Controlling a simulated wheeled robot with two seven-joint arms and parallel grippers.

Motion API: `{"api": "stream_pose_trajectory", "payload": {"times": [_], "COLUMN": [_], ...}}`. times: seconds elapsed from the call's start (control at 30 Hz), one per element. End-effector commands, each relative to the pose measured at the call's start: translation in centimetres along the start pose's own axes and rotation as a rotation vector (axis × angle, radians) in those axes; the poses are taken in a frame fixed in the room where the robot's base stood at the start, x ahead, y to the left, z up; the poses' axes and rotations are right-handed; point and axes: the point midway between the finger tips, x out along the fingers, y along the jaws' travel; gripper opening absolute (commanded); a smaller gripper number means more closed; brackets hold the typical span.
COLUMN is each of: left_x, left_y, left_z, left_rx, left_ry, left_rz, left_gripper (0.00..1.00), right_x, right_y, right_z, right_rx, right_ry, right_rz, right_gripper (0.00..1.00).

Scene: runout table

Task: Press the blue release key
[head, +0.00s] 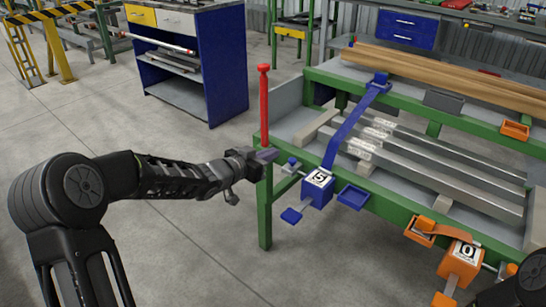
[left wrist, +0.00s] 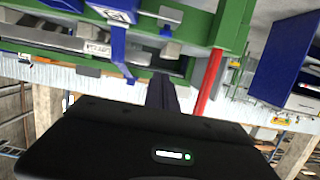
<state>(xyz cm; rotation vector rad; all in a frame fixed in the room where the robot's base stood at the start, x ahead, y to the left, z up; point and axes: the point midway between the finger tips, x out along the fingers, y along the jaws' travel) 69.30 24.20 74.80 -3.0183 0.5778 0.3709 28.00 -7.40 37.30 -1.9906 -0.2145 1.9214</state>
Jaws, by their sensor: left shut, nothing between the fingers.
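The blue clamp unit (head: 318,190) marked "5" is fixed to the front of the green table, with a long blue arm (head: 356,125) running up from it over the bars. A flat blue paddle (head: 291,215) sticks out low at its left; it looks like the release key. A small blue knob (head: 292,161) sits above it. My left gripper (head: 266,156) is shut and empty, just left of the knob and above the paddle; contact cannot be told. In the left wrist view its dark fingers (left wrist: 163,92) are together, and the labelled blue block (left wrist: 120,12) is at the top.
A red post (head: 264,105) rises at the table's left corner, close to my left gripper. A blue tray (head: 353,196) is right of the clamp unit. An orange unit (head: 460,260) marked "0" is further right. Steel bars (head: 440,160) lie on the table.

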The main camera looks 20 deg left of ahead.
Motion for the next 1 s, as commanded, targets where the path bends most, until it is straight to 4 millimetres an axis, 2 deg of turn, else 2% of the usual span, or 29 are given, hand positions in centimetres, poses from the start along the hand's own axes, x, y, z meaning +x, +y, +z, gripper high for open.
{"api": "stream_pose_trajectory", "payload": {"times": [0.47, 0.5, 0.7, 1.0], "left_x": [8.9, 8.9, 9.4, 9.4], "left_y": [0.1, 0.1, 0.1, 0.0], "left_z": [0.6, 1.6, 3.6, 3.9], "left_rx": [-0.002, -0.003, -0.001, 0.0], "left_ry": [-0.002, -0.003, -0.001, 0.0], "left_rz": [0.002, 0.0, 0.0, 0.0], "left_gripper": [0.0, 0.0, 0.0, 0.0], "right_x": [1.7, 2.2, 2.7, 2.7], "right_y": [0.7, 0.8, 1.2, 1.3], "right_z": [0.0, 0.0, -0.2, -0.3], "right_rx": [0.002, 0.002, 0.005, 0.006], "right_ry": [0.0, 0.001, 0.005, 0.007], "right_rz": [0.0, 0.0, 0.002, 0.003], "right_gripper": [0.36, 0.36, 0.36, 0.36]}}
